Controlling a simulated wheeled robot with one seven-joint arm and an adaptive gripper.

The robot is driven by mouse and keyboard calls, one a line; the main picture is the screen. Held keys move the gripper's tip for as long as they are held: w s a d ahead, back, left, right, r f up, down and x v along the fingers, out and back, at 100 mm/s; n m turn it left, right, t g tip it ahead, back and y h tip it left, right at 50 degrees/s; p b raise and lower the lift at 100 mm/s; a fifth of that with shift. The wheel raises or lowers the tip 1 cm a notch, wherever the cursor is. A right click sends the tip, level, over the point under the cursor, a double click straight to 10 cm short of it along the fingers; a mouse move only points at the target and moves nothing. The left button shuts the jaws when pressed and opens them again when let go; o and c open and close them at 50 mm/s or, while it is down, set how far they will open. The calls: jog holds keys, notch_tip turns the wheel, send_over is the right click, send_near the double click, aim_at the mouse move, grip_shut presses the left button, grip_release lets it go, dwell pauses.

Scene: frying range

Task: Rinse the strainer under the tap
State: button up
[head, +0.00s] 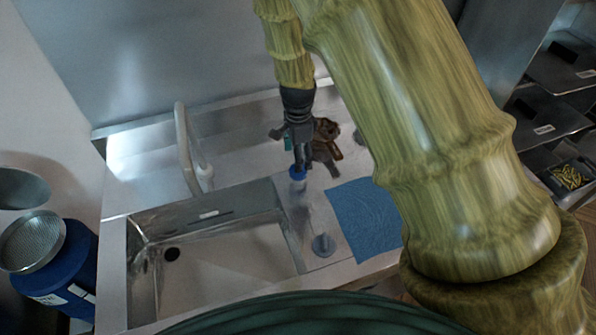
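A round mesh disc that looks like the strainer (32,242) sits tilted on a blue drum at the far left. The white curved tap (183,145) stands behind the steel sink (215,255), whose basin looks empty, with a dark drain. No water shows from the tap. My gripper (300,163) points down over the counter right of the sink, far from the mesh disc. Its dark fingertips are at a small blue-topped item (297,174). Whether they grip it or are just above it cannot be told.
A blue cloth (364,218) lies on the counter right of the sink. A crumpled brown item (325,140) lies behind it. A round grey knob-like piece (323,245) is near the front edge. The blue drum (62,275) stands left of the sink. Shelves (545,125) are at right.

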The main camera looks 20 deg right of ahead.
jog(key=shift+w+f+b, duration=0.15)
jog(key=shift+w+f, duration=0.05)
jog(key=shift+f, duration=0.3)
jog(key=shift+w+f+b, duration=0.15)
jog(key=shift+w+f, duration=0.05)
jog(key=shift+f, duration=0.25)
jog(key=shift+f+b, duration=0.35)
jog(key=shift+s+d+f+b, duration=0.1)
jog(key=shift+s+f+b, duration=0.7)
jog(key=shift+b, duration=0.25)
jog(key=shift+w+f+b, duration=0.4)
jog(key=shift+w+f, duration=0.15)
jog(key=shift+f, duration=0.35)
jog(key=shift+s+r, duration=0.3)
jog(key=shift+s, duration=0.05)
jog(key=shift+w+f, duration=0.15)
jog(key=shift+w, duration=0.05)
jog(key=c, duration=1)
